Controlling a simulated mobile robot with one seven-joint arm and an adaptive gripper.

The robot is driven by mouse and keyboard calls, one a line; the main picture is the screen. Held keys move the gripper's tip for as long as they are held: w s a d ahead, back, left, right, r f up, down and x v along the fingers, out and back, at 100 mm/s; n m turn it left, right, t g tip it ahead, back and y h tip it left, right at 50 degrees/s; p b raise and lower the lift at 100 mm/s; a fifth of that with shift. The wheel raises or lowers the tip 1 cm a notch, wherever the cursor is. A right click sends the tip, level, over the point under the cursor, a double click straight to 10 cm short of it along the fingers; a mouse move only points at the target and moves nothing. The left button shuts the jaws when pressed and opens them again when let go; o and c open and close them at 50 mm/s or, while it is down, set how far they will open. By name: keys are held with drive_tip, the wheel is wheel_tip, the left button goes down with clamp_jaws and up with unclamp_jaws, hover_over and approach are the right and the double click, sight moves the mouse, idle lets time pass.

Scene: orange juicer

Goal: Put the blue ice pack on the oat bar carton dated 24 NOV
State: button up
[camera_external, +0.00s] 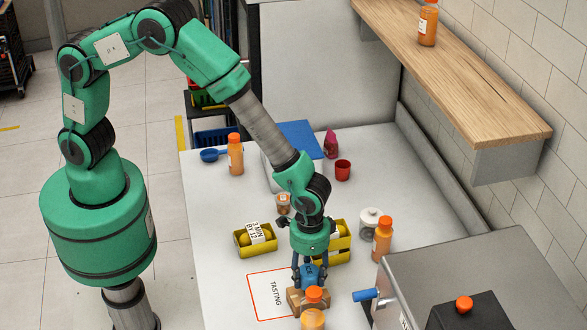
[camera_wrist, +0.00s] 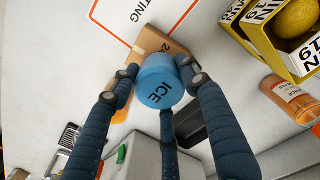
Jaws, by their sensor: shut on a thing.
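The blue ice pack (camera_wrist: 157,82) is a short round piece marked ICE. My gripper (camera_wrist: 152,90) is shut on it, with its dark blue fingers around its sides. In the external view my gripper (camera_external: 311,270) points down with the ice pack (camera_external: 315,275) between its fingers. A brown oat bar carton (camera_wrist: 152,42) lies directly beneath and beside the pack, with "24" partly showing; the rest of its date is hidden. The carton (camera_external: 295,299) also shows below my gripper in the external view. I cannot tell whether the pack touches it.
An orange-capped bottle (camera_external: 313,309) stands right in front of the carton. The TASTING mat (camera_external: 254,306) lies to the left. Yellow crates (camera_external: 243,247) with lemons stand behind. A juice bottle (camera_external: 382,240) and a grey machine with a blue spout (camera_external: 366,295) stand to the right.

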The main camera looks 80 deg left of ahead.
sight(309, 283)
idle(0.3)
drive_tip(key=shift+f, duration=1.75)
drive_tip(key=shift+f, duration=0.1)
drive_tip(key=o, duration=1.3)
drive_tip(key=shift+c, duration=0.2)
wheel_tip(309, 283, up, 12)
drive_tip(key=shift+r+p, duration=0.1)
drive_tip(key=shift+p, duration=0.2)
